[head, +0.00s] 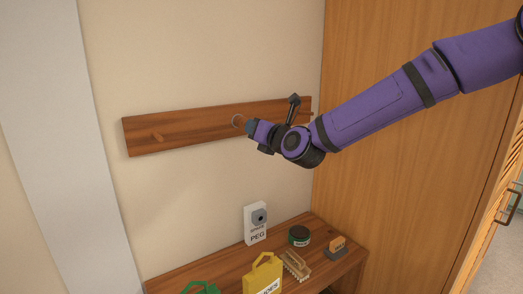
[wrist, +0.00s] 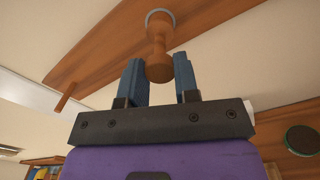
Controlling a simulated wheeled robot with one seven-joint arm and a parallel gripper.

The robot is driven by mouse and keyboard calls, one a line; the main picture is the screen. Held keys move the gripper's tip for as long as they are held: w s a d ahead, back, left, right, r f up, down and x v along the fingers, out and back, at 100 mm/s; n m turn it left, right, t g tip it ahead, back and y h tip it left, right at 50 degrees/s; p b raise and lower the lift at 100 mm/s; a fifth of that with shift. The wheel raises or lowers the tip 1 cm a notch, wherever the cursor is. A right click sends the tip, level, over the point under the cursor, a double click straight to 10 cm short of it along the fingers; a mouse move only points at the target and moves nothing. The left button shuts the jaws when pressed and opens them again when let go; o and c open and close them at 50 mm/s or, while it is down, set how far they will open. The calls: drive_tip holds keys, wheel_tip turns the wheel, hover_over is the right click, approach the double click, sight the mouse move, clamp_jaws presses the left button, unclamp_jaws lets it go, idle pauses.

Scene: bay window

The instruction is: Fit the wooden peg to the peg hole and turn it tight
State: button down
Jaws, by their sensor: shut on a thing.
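The wooden peg (wrist: 157,45) has a narrow waist and a rounded knob. My gripper (wrist: 159,80) is shut on it, with the knob between its two blue fingers. The peg's far end meets a grey ring (wrist: 160,13) on the wooden wall rail (wrist: 205,22). The ring hides the peg hole, so I cannot tell how deep the peg sits. In the head view, my gripper (head: 245,126) is at the rail (head: 190,128), right beside the ring (head: 237,120). The peg itself is not clear there.
A wooden cabinet (head: 400,150) stands right.

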drive_tip(key=shift+m, duration=0.7)
drive_tip(key=c, duration=0.8)
unclamp_jaws()
drive_tip(key=shift+w, duration=0.1)
drive_tip(key=shift+d, duration=0.1)
drive_tip(key=shift+v, duration=4.5)
